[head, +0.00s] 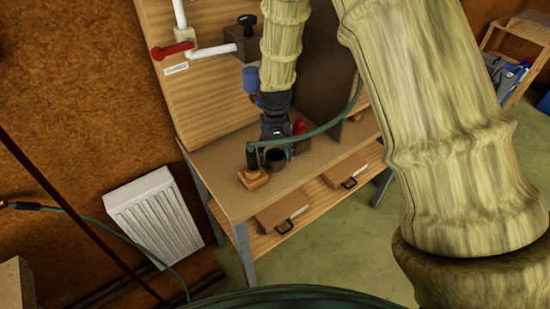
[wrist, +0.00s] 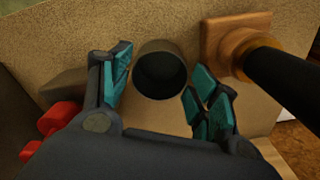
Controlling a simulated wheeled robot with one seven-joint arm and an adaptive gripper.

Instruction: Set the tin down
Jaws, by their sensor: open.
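A dark, round, open-topped tin (wrist: 160,72) stands upright on the bench between the spread fingers of my gripper (wrist: 158,95) in the wrist view. There is a gap between the tin and the right finger. The left finger is close beside it, and I cannot tell whether it touches. In the head view the tin (head: 274,158) sits on the bench top (head: 222,178), just below my gripper (head: 276,138). My gripper is open. The inside of the tin is dark, and I cannot see any contents.
A black-handled tool on a wooden block (head: 253,178) stands close beside the tin. A red object (head: 299,127) and a green hose (head: 325,127) are near my gripper. A dark upright panel (head: 325,70) rises behind. The bench's front left is bare.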

